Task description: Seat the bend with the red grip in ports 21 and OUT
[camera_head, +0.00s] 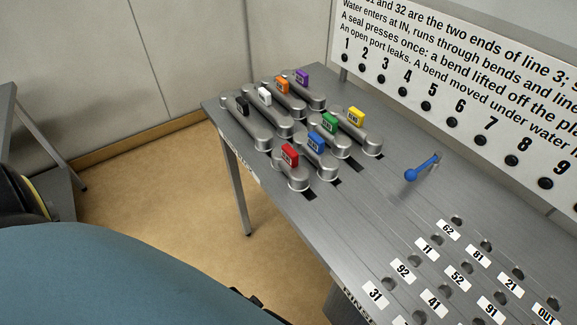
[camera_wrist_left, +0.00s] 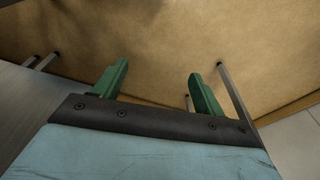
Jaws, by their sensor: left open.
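The bend with the red grip (camera_head: 290,156) stands on the grey bench among the other bends, at the front of the group in the head view. Port 21 (camera_head: 502,298) and port OUT (camera_head: 553,303) are dark holes at the lower right of the bench, beside their white labels, and look empty. My left gripper (camera_wrist_left: 156,88) shows in the left wrist view with its two green fingers apart and nothing between them, above the tan floor. My right gripper is in neither view.
Bends with black (camera_head: 241,106), white, orange, purple, green, blue (camera_head: 317,140) and yellow grips stand close around the red one. A blue-handled lever (camera_head: 422,168) stands mid-bench. A sign with numbered knobs (camera_head: 452,123) rises behind. Bench between lever and bends is clear.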

